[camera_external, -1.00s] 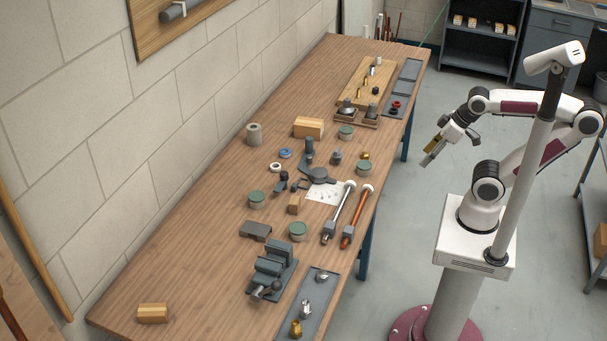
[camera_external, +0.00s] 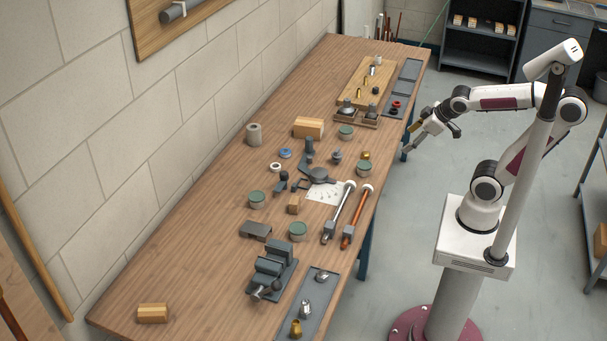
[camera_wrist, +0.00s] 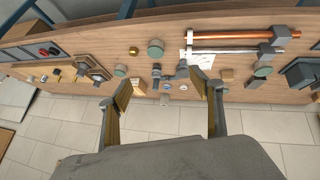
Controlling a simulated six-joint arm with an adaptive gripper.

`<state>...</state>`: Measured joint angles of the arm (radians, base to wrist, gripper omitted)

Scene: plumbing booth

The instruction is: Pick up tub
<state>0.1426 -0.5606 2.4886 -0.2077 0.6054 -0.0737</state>
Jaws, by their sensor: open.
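Several grey tubs with green lids stand upright on the wooden bench (camera_external: 200,262). In the external view one is near the front edge (camera_external: 363,168), one farther back (camera_external: 345,132), one left of the middle (camera_external: 256,199) and one nearer the camera (camera_external: 298,231). They also show in the wrist view, one of them largest at top centre (camera_wrist: 155,47). My gripper (camera_external: 411,148) is off the bench's right edge, apart from every tub. In the wrist view its two fingers (camera_wrist: 162,82) are spread wide with nothing between them.
Near the tubs are a copper pipe (camera_external: 356,217), a steel pipe (camera_external: 340,210), a vise (camera_external: 273,268), wooden blocks (camera_external: 308,127) and small fittings. A tray of fittings (camera_external: 314,305) lies along the front edge. The bench's near-left part is mostly clear.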

